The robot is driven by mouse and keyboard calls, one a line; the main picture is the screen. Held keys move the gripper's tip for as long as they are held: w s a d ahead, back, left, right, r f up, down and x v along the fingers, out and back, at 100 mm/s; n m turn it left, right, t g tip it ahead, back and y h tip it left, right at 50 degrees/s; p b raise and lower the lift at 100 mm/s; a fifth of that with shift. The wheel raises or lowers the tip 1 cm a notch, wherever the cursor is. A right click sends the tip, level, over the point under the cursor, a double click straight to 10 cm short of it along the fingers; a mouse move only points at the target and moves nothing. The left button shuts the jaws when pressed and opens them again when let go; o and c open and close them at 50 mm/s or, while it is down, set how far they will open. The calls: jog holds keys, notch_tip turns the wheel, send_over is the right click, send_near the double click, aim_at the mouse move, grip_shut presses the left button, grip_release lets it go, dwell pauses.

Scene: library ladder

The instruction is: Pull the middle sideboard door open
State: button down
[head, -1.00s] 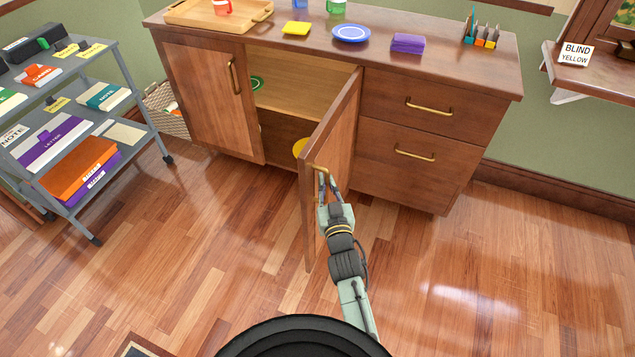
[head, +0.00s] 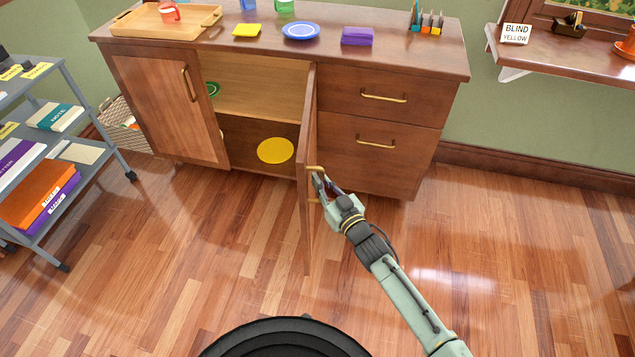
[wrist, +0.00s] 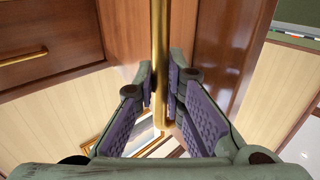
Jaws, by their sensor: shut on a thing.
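The middle sideboard door (head: 306,215) stands swung out into the room, seen nearly edge-on in the head view. My gripper (head: 317,185) is at the door's brass handle (head: 315,169), on the right side of the door. In the wrist view the handle (wrist: 160,50) runs between the two purple-padded fingers, and my gripper (wrist: 161,100) is shut on it. The door's wooden face (wrist: 226,50) is just behind the handle. The opened compartment (head: 255,85) shows a shelf, a green round item (head: 213,89) and a yellow disc (head: 276,150).
The sideboard's left door (head: 170,105) is shut. Two drawers (head: 383,97) sit right of the open door. A grey cart (head: 70,120) and a basket (head: 122,122) stand at the left. A window ledge (head: 550,60) is at the right. The front floor (head: 200,270) is clear.

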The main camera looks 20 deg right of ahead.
jog(key=shift+d, duration=0.1)
jog(key=c, duration=1.7)
grip_release()
jog(key=shift+o, duration=0.2)
